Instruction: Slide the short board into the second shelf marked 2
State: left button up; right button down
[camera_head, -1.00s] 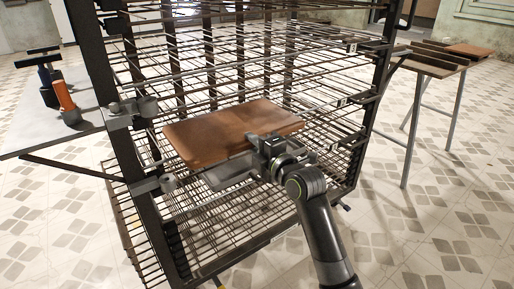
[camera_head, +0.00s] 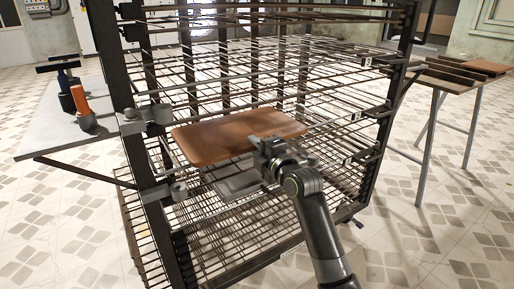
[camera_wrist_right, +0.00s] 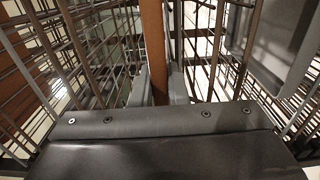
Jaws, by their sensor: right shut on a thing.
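The short board (camera_head: 225,138) is brown with rounded corners and lies roughly flat at the front of the wire rack (camera_head: 135,160). My right gripper (camera_head: 268,152) is shut on its near edge. In the right wrist view the board (camera_wrist_right: 153,45) shows edge-on between the fingers of my right gripper (camera_wrist_right: 160,88). The board's far part appears among the rack's wires; how deep it sits is hard to tell. Small white shelf tags are on the right post, including a middle one (camera_head: 355,117); their numbers are too small to read surely. My left gripper is not in view.
A grey flat piece (camera_head: 238,183) lies below the board. Grey clamp-like fittings (camera_head: 150,116) sit on the rack's left post. A side table (camera_head: 55,125) with orange and blue tools stands left. A stand with brown boards (camera_head: 455,75) is at right.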

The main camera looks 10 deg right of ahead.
jog(key=shift+f, duration=0.2)
dwell(0.4)
jog(key=c, duration=1.5)
grip_release()
jog(key=shift+f+b, duration=0.2)
jog(key=shift+b, duration=0.2)
jog(key=shift+s, duration=0.1)
jog(key=p+v, duration=0.1)
jog(key=v, duration=0.5)
jog(key=shift+p, duration=0.4)
